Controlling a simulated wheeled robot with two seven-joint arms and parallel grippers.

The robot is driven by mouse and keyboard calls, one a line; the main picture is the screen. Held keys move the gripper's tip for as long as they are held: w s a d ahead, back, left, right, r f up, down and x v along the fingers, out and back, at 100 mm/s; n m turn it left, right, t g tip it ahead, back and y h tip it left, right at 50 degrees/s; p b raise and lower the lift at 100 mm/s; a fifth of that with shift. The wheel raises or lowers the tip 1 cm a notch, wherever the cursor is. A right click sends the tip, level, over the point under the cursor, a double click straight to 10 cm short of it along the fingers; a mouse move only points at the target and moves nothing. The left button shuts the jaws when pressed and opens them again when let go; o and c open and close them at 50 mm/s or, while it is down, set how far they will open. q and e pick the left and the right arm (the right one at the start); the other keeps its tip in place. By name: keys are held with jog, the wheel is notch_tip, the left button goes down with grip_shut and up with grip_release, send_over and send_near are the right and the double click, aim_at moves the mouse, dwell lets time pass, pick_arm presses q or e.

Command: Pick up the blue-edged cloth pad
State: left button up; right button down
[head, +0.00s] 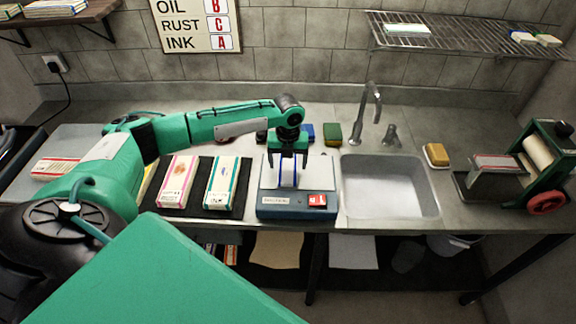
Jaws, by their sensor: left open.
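A folded white cloth pad with blue edges (288,178) is on the pale top plate of a blue bench scale (270,205) at the centre of the counter. My left gripper (288,168) points down over the scale, with its dark fingers apart on either side of the pad. The gripper partly hides the pad, and I cannot tell whether the fingers touch it. My right gripper is not in view.
A black mat (203,211) left of the scale holds a pink-edged pad (177,183) and a teal-edged pad (222,184). The sink (390,190) and tap (373,105) lie to the right. A roller machine (540,165) stands at far right.

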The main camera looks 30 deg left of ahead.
pick_arm(q)
jog(key=shift+f, duration=0.2)
jog(key=c, duration=1)
jog(key=shift+c, duration=0.4)
jog(key=shift+r, duration=0.15)
